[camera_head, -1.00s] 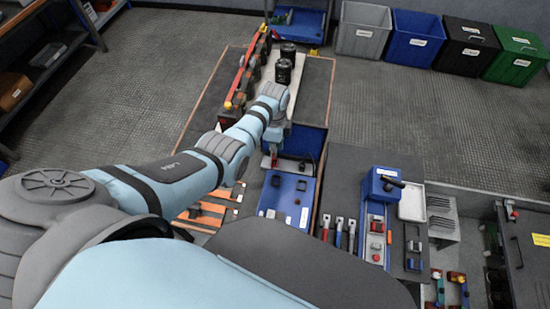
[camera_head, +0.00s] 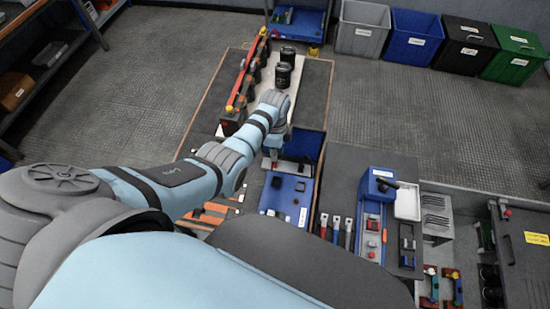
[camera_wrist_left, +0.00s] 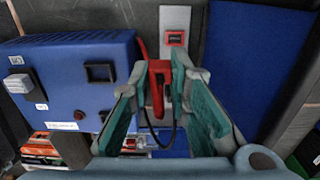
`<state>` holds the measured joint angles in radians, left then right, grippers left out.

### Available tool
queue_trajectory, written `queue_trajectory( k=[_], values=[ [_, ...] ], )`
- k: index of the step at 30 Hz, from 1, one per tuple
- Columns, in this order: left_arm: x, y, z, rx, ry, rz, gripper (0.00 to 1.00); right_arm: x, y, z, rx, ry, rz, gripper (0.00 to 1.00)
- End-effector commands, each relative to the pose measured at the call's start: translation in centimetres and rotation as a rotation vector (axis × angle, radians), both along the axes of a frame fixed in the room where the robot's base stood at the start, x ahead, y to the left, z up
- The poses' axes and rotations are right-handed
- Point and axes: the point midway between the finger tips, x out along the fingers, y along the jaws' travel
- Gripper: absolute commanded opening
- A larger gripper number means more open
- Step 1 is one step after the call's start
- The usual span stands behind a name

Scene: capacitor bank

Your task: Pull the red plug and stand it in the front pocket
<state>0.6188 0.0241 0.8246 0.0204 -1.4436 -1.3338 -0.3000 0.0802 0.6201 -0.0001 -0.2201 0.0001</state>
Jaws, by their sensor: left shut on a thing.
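My left gripper (camera_wrist_left: 160,82) is shut on the red plug (camera_wrist_left: 157,92), which sits between its teal finger pads in the left wrist view. A dark cable hangs below the plug. A blue box (camera_wrist_left: 65,65) with a black-framed square opening (camera_wrist_left: 100,72) is beside the gripper on the left. A red-framed square (camera_wrist_left: 175,38) on a pale strip lies just beyond the fingertips. I cannot tell which opening is the front pocket. In the head view the left gripper (camera_head: 272,157) is small, above the blue panel area, and the plug cannot be made out.
A grey worktop (camera_head: 345,165) with tools and a blue box (camera_head: 378,183) is to the right.

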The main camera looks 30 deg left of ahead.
Motion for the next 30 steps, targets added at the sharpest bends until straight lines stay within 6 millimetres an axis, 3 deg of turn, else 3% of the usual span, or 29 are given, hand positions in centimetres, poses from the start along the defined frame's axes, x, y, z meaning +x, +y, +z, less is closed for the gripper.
queue_trajectory(
  k=[21,30],
  values=[
    [-5.7,-3.2,-0.1,-0.001,0.001,-0.001,0.00,0.0,0.0,0.3,0.000,0.000,0.000,0.00],
    [-6.7,-3.7,0.0,0.001,-0.001,0.000,0.00,0.0,0.0,0.3,0.000,0.000,0.000,0.00]
  ],
)
